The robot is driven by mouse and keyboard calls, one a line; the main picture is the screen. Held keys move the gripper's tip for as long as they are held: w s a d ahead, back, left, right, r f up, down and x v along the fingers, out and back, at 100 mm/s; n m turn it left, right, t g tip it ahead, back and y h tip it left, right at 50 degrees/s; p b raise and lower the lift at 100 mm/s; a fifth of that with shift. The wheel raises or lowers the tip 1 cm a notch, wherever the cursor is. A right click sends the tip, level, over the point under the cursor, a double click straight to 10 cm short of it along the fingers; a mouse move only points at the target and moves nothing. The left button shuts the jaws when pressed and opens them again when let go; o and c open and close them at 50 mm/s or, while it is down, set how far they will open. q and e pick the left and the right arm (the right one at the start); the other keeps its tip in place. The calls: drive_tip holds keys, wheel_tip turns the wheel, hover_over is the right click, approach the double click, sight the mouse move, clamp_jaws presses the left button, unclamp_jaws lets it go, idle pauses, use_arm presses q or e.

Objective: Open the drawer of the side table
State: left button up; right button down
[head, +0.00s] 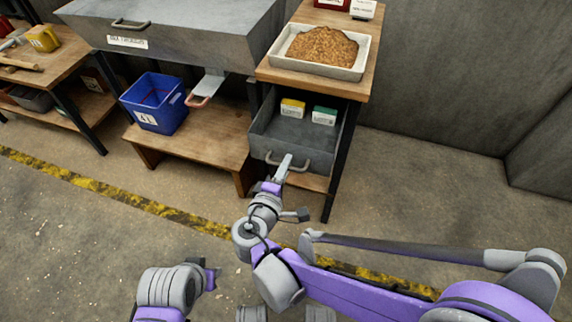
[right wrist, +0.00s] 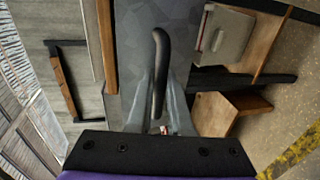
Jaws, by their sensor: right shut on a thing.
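The side table (head: 368,76) has a wooden top and dark legs. Its grey metal drawer (head: 310,157) is pulled out below the top, with its inside showing. A yellow-and-white box (head: 292,108) and a green-and-white box (head: 324,116) stand in it towards the back. My right gripper (head: 284,168) is at the drawer front, shut on the bar handle (head: 272,160). In the right wrist view the handle (right wrist: 160,50) runs between the two fingers. Part of my left arm shows at the bottom of the head view; its fingers cannot be made out.
A tray of grain (head: 320,48) sits on the side table's top. To the left are a large grey metal unit (head: 190,38) and a low wooden bench (head: 205,140) with a blue bin (head: 155,102). The floor in front is open, crossed by a yellow-black stripe (head: 130,199).

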drive_tip(key=v, duration=0.3)
drive_tip(key=f+p+v, duration=0.1)
drive_tip(key=v, duration=0.1)
drive_tip(key=shift+s+a, duration=0.15)
drive_tip(key=shift+s, duration=0.35)
drive_tip(key=c, duration=1.1)
unclamp_jaws()
use_arm(q)
drive_tip(key=shift+s+r, duration=0.1)
drive_tip(key=shift+r, duration=0.55)
